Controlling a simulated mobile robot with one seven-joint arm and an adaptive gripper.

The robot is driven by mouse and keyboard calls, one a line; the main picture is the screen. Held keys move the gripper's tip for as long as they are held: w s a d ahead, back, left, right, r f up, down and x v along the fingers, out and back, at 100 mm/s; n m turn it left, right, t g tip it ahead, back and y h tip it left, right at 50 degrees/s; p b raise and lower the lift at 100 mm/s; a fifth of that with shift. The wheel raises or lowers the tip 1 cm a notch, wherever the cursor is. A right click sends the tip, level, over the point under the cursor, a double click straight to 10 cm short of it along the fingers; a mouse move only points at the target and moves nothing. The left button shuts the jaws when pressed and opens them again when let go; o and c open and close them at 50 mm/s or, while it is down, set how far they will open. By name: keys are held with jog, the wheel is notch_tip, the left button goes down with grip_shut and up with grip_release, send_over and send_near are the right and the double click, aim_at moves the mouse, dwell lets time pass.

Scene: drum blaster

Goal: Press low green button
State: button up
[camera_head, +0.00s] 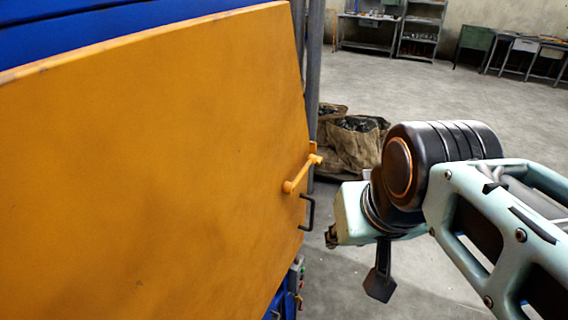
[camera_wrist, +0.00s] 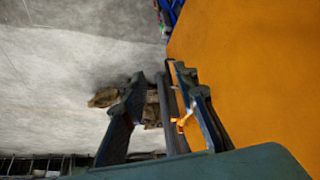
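A small grey control box (camera_head: 298,272) with tiny coloured buttons shows low beside the blue machine, just past the lower right edge of the orange door. Its buttons are too small to tell the low green one apart. Small coloured parts near blue framework also show at the top of the wrist view (camera_wrist: 163,16). My gripper (camera_head: 332,237) is above and to the right of the control box in the head view, apart from it. In the wrist view its two dark fingers (camera_wrist: 158,82) are spread apart, with nothing held between them.
The large orange door (camera_head: 150,160) fills the left side. An orange lever (camera_head: 302,173) and a black handle (camera_head: 310,212) stick out at its right edge. Filled sacks (camera_head: 355,140) stand behind by a grey post. The grey floor at right is open; workbenches (camera_head: 510,50) stand far back.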

jog(key=shift+s+d, duration=0.1)
jog(key=shift+s, duration=0.1)
jog(key=shift+c, duration=0.3)
jog(key=shift+s, duration=0.1)
jog(key=shift+c, duration=1.2)
grip_shut()
